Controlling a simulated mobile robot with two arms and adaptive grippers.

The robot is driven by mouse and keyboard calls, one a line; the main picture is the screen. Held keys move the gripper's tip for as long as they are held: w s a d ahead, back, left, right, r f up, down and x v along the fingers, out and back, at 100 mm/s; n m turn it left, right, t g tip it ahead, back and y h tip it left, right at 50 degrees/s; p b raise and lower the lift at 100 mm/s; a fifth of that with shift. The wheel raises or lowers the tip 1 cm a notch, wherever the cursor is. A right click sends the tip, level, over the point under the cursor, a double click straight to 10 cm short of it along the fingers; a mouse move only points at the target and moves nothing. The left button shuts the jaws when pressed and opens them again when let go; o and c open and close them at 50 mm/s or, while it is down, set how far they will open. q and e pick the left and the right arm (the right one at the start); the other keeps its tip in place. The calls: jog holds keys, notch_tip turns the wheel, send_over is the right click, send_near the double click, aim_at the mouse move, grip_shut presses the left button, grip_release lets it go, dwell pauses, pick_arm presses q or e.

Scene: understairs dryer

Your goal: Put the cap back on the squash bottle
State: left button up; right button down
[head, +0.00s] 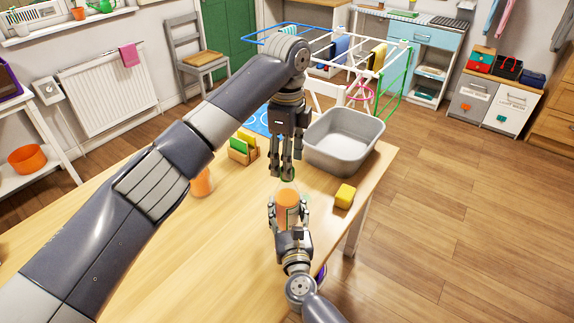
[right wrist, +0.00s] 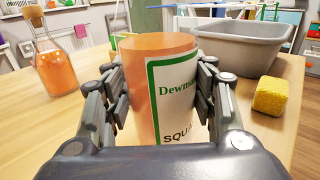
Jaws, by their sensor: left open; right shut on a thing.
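The squash bottle (head: 287,203) stands upright near the table's right end, with orange liquid and a green-edged white label. My right gripper (right wrist: 160,95) is shut on its body from the near side; the label also shows in the right wrist view. My left gripper (head: 287,172) points straight down above the bottle, its fingers open. The bottle's clear top is hard to make out.
A second orange bottle (right wrist: 57,68) stands to the left, partly behind my left arm in the head view. A grey tub (head: 345,150), a yellow sponge (head: 345,196) and a small wooden holder (head: 243,150) are close by. The table's left part is clear.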

pick_arm(q)
notch_tip(320, 180, up, 9)
jog(key=shift+r, duration=0.15)
pick_arm(e)
jog(key=c, duration=0.6)
grip_release()
jog(key=s+d, duration=0.1)
jog(key=s, duration=1.1)
jog(key=shift+d, duration=0.25)
